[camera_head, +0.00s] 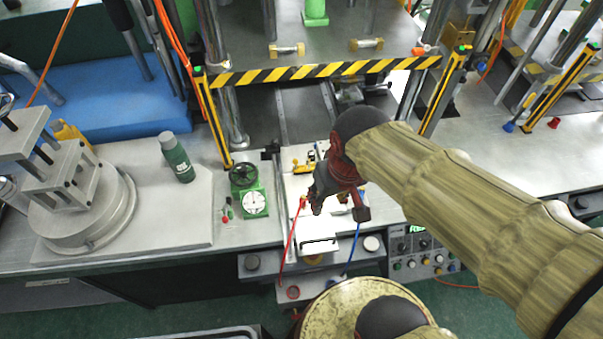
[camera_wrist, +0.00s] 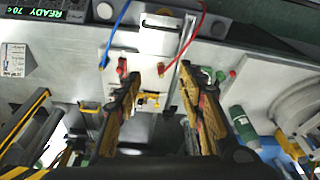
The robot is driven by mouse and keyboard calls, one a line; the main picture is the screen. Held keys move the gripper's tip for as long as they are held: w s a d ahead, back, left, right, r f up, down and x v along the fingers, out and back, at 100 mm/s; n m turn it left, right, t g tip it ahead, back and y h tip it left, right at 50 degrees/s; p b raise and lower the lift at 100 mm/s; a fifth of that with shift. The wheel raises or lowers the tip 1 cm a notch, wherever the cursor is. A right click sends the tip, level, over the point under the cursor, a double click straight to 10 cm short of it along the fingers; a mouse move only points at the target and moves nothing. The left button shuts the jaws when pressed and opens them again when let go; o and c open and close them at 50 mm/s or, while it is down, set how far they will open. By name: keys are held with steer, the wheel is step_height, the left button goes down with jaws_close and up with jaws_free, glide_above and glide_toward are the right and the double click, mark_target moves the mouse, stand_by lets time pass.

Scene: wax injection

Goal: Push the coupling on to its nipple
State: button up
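My gripper (camera_head: 340,205) is over the pale plate (camera_head: 320,226) at the middle of the bench. In the wrist view my gripper (camera_wrist: 159,71) is open, its two fingers apart with nothing clamped. A red hose (camera_head: 291,243) ends in a small red-and-yellow fitting, perhaps the coupling (camera_wrist: 162,70), which shows between the fingertips in the wrist view. Whether they touch it I cannot tell. A blue hose (camera_head: 353,248) ends at the plate's other side, beside the left finger in the wrist view. A small yellow fitting (camera_head: 304,168) sits on the plate. I cannot make out the nipple.
A green gauge block with a black handwheel (camera_head: 244,175) stands left of the plate. A green bottle (camera_head: 177,160) and grey round machine (camera_head: 90,215) are further left. A striped bar (camera_head: 320,70) spans the press behind. A control box (camera_head: 418,247) is at right.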

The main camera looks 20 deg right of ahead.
steer(key=w+f+n+g+p, duration=0.1)
steer(key=w+f+g+p, duration=0.2)
steer(key=w+f+p, duration=0.3)
steer(key=n+p, duration=0.2)
steer(key=n, duration=0.3)
glide_above(303, 196)
step_height(303, 196, down, 12)
steer(key=shift+s+f, duration=0.15)
steer(key=shift+f, duration=0.05)
steer(key=shift+n, duration=0.3)
steer(key=shift+f, duration=3.9)
steer(key=shift+c, duration=0.9)
steer(key=c, duration=0.8)
jaws_close()
